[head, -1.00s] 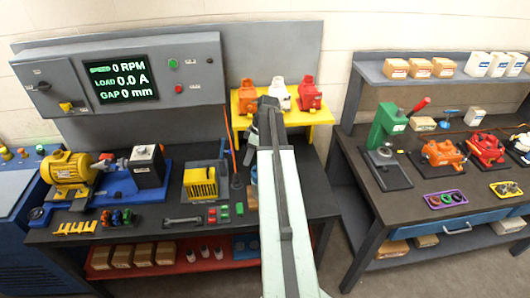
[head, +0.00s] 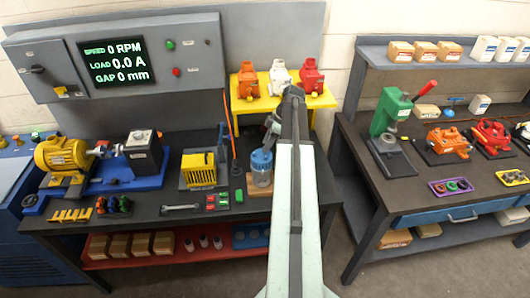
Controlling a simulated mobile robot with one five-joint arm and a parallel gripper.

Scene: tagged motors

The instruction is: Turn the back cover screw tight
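I cannot pick out the back cover screw in this view; it is hidden or too small to see. A yellow motor (head: 62,155) is mounted on a blue base at the left of the dark bench. An orange motor (head: 247,82), a white motor (head: 281,78) and a red motor (head: 311,79) stand on a yellow stand (head: 256,104) at the back of the bench. My gripper (head: 270,128) points down in front of this stand, just above a clear blue-tinted jar (head: 261,172). My arm partly covers the area, and the fingers are too small to judge.
A yellow slatted block (head: 198,169) and a wrench (head: 180,208) are on the left bench. The display (head: 116,60) reads 0 RPM, 0.0 A, 0 mm. The right bench holds a green press (head: 391,113) and more motors (head: 448,141). A gap separates the benches.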

